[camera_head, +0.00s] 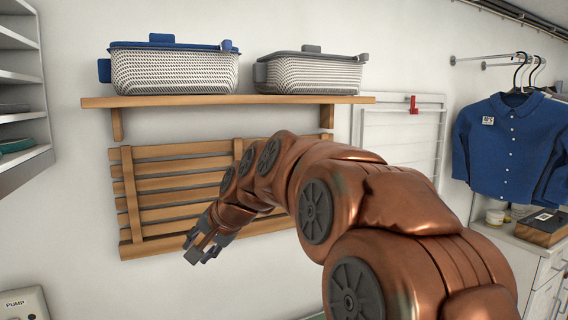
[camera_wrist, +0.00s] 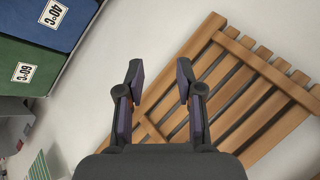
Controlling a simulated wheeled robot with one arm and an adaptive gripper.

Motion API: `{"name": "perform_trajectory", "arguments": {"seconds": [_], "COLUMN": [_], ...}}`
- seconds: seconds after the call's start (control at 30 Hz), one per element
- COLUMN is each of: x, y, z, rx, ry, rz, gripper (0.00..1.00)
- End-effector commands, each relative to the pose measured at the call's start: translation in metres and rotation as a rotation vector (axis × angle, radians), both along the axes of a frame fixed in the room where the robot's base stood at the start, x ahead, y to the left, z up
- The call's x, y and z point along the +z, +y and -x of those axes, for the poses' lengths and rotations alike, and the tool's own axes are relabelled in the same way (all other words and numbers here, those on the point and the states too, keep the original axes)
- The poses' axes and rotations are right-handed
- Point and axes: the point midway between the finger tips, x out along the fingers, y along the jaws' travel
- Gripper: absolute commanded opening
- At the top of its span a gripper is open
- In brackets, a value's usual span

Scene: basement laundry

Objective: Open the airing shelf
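The airing shelf (camera_head: 175,181) is a slatted wooden panel lying flat against the white wall, below a fixed wooden shelf. My arm hides part of its right half. It also shows in the wrist view (camera_wrist: 247,88), tilted, on the right. My gripper (camera_head: 206,248) is in front of the panel's lower edge, left of its middle. In the wrist view the fingers (camera_wrist: 160,92) stand apart with nothing between them, and bare wall and the panel's edge show beyond the gap. I see no contact with the panel.
A fixed wooden shelf (camera_head: 226,100) above carries two lidded baskets, one blue-lidded (camera_head: 174,72) and one grey-lidded (camera_head: 312,73). A white wall rack (camera_head: 400,135) is right of the panel. A blue shirt (camera_head: 508,145) hangs farther right. Blue and green bins (camera_wrist: 45,25) show in the wrist view.

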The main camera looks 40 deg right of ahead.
Motion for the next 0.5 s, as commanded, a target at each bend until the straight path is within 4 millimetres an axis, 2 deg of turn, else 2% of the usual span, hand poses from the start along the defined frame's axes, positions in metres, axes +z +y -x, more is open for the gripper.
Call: {"name": "perform_trajectory", "arguments": {"seconds": [0.03, 0.13, 0.2, 0.3, 0.4, 0.5], "x": [0.013, 0.053, 0.079, 0.113, 0.136, 0.155], "y": [-0.034, -0.099, -0.145, -0.204, -0.249, -0.278], "z": [-0.016, -0.033, -0.037, -0.031, -0.020, -0.008], "rx": [-0.092, -0.263, -0.371, -0.504, -0.600, -0.659], "ry": [-0.071, -0.216, -0.312, -0.440, -0.534, -0.603], "rz": [-0.038, -0.111, -0.163, -0.217, -0.261, -0.287], "gripper": [0.36, 0.36, 0.36, 0.36, 0.36, 0.36]}}
